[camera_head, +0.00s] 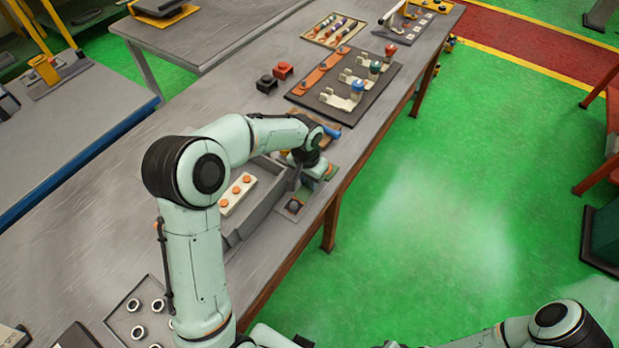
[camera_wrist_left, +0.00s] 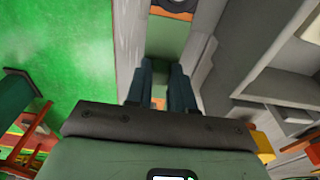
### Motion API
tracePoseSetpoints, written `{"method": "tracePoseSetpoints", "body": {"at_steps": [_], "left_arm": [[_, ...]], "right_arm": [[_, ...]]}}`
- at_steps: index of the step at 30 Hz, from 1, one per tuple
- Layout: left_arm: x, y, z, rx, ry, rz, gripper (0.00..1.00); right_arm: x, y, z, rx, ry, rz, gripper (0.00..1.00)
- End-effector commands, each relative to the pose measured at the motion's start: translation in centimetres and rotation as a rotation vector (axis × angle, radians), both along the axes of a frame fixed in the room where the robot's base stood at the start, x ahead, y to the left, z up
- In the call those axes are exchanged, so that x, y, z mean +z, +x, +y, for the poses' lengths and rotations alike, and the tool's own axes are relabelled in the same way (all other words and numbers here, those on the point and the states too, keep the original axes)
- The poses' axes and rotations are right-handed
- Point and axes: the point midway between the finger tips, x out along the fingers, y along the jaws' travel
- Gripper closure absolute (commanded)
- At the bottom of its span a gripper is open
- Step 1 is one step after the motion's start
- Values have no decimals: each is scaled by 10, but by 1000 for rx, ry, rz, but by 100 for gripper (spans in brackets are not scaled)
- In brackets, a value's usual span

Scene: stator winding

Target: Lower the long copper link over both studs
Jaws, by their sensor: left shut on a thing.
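My left gripper (camera_head: 312,168) points down near the table's right edge, beside the grey tray. In the left wrist view its two dark fingers (camera_wrist_left: 161,88) stand close together. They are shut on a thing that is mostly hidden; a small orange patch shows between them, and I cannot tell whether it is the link. A long copper-coloured strip (camera_head: 322,68) with round spots lies on the dark board (camera_head: 378,92) farther up the table. I cannot tell whether it is the long link, and the studs are too small to make out. My right gripper is out of view.
The grey tray (camera_head: 238,236) holds a cream block (camera_head: 238,193) with orange discs. A dark plate with a ring (camera_head: 293,206) lies close to my gripper. A red block (camera_head: 283,70) and a black block (camera_head: 266,84) stand left of the board. Bare table lies left of the tray.

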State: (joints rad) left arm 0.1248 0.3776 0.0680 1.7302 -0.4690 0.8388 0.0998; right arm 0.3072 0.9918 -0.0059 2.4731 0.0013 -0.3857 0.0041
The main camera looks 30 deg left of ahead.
Motion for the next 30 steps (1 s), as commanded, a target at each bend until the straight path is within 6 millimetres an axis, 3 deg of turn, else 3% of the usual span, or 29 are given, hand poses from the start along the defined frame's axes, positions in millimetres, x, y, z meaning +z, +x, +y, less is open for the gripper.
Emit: {"method": "tracePoseSetpoints", "body": {"at_steps": [27,28,30], "left_arm": [[-6,0,0,0,0,-1,100],[-6,0,0,0,0,-1,74],[-5,0,0,0,0,-1,51]], "right_arm": [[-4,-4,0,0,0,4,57],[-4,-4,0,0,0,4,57],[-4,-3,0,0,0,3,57]]}}
